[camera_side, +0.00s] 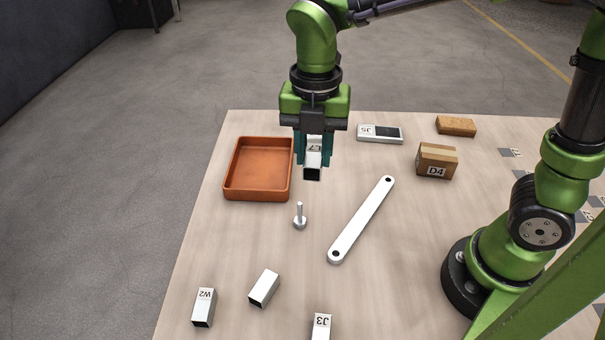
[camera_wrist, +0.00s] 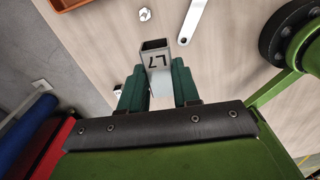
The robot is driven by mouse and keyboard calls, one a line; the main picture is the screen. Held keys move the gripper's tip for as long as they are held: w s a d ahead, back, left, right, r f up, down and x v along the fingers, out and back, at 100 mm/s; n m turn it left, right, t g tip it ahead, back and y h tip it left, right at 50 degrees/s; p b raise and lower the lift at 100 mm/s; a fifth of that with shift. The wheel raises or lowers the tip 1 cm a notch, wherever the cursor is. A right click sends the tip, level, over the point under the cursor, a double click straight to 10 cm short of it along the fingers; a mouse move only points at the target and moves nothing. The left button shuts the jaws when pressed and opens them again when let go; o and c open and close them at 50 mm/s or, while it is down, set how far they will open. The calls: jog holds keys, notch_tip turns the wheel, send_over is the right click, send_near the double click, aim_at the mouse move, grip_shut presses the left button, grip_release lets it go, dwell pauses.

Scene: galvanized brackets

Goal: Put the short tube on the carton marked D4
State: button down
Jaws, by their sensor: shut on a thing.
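My gripper (camera_side: 313,163) is shut on a short square metal tube (camera_side: 312,173) marked L7 and holds it above the table, right of the orange tray. In the wrist view the tube (camera_wrist: 157,62) sits between the two teal fingers, its open end pointing away from my gripper. The carton marked D4 (camera_side: 424,159) is a small brown box with a tape strip, standing on the table to the right of my gripper, apart from it. I cannot make out the carton in the wrist view.
An orange tray (camera_side: 229,187), a bolt (camera_side: 300,220) and a long flat bar (camera_side: 361,220) lie around. Tubes marked W2 (camera_side: 204,307) and J3 (camera_side: 321,328) and an unmarked tube (camera_side: 264,288) are in front. A J5 plate (camera_side: 380,133) and a cork-like block (camera_side: 456,126) lie behind.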

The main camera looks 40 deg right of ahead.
jog(key=w+d+m, duration=0.3)
jog(key=d+m, duration=0.1)
jog(key=d, duration=0.6)
jog(key=m, duration=1.3)
send_over(439, 152)
notch_tip(439, 152, down, 9)
jog(key=shift+r, duration=0.15)
jog(key=shift+f, duration=2.2)
jog(key=shift+f, duration=0.15)
jog(key=c, duration=0.8)
grip_release()
